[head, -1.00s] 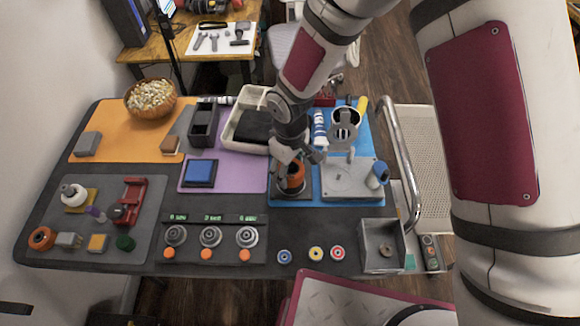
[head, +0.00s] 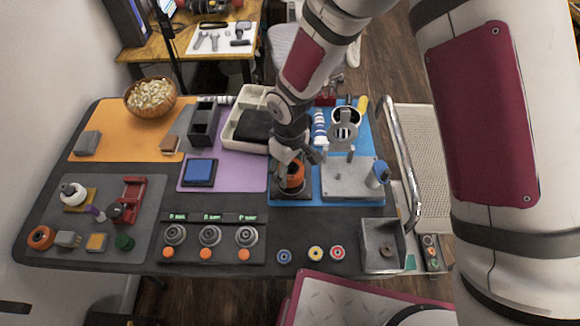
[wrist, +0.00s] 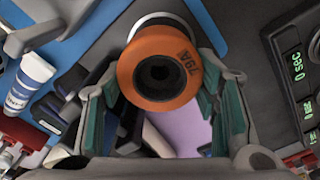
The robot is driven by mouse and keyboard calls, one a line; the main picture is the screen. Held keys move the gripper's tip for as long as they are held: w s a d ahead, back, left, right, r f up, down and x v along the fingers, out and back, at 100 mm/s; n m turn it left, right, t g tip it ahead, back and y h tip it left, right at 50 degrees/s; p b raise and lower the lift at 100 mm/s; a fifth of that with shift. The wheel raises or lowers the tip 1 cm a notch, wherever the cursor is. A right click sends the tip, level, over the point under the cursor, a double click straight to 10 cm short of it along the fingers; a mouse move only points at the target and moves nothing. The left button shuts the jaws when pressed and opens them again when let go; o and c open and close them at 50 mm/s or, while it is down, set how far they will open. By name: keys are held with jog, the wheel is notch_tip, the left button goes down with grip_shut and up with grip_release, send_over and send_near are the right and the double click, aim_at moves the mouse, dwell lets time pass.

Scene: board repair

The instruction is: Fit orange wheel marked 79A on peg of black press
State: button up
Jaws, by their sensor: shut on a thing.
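The orange wheel (head: 292,180) is between the fingers of my gripper (head: 294,164), which is shut on it. In the wrist view the wheel (wrist: 160,70) faces the camera with its 79A mark and dark centre hole showing. A pale round part with a dark band shows just behind it. The black press (head: 283,198) is a dark base on the blue mat, directly below the wheel in the head view. Its peg is hidden, so I cannot tell whether the wheel is around it. The green finger pads (wrist: 232,118) flank the wheel.
A blue pad (head: 200,172) lies to the left. Dials (head: 210,236) and small coloured wheels (head: 316,253) are nearer the front, beside a grey bin (head: 372,263).

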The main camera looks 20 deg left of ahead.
jog(key=shift+s+d+f, duration=0.2)
jog(key=shift+s+f, duration=0.05)
jog(key=shift+f, duration=0.3)
jog(key=shift+s+d+f, duration=0.15)
jog(key=shift+s+f, duration=0.05)
jog(key=shift+f, duration=0.3)
jog(key=shift+w+a+f, duration=0.15)
jog(key=shift+w+f, duration=0.05)
jog(key=shift+f, duration=0.1)
jog(key=shift+c, duration=1.2)
jog(key=shift+f, duration=0.1)
jog(key=shift+a, duration=0.1)
